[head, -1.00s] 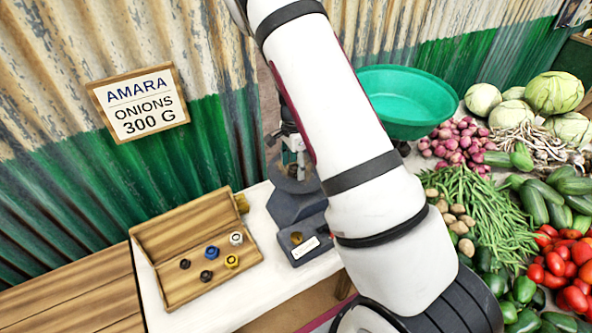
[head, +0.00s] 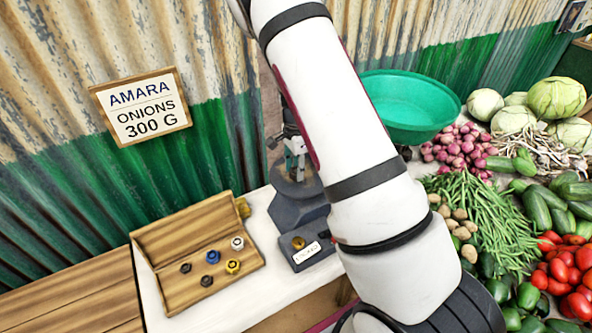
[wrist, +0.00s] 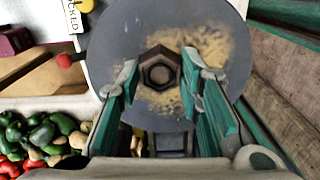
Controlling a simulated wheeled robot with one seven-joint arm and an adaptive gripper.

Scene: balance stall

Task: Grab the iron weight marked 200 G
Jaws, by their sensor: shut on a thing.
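A dark hexagonal iron weight (wrist: 160,70) is over the round grey scale pan (wrist: 115,30) in the wrist view. No 200 G mark is legible on it. My gripper (wrist: 161,62) has its green-padded fingers on either side of the weight and is shut on it. Whether the weight touches the pan I cannot tell. In the head view my gripper (head: 295,148) is above the grey pan (head: 300,187), partly behind my arm, and the weight cannot be made out there.
An open wooden box (head: 170,290) at left holds several small weights, black, blue, white and yellow. The scale base (head: 310,225) has a brass knob and a label (head: 306,253) reading LOCKED in the wrist view. A green basin (head: 410,105) and vegetables stand at right.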

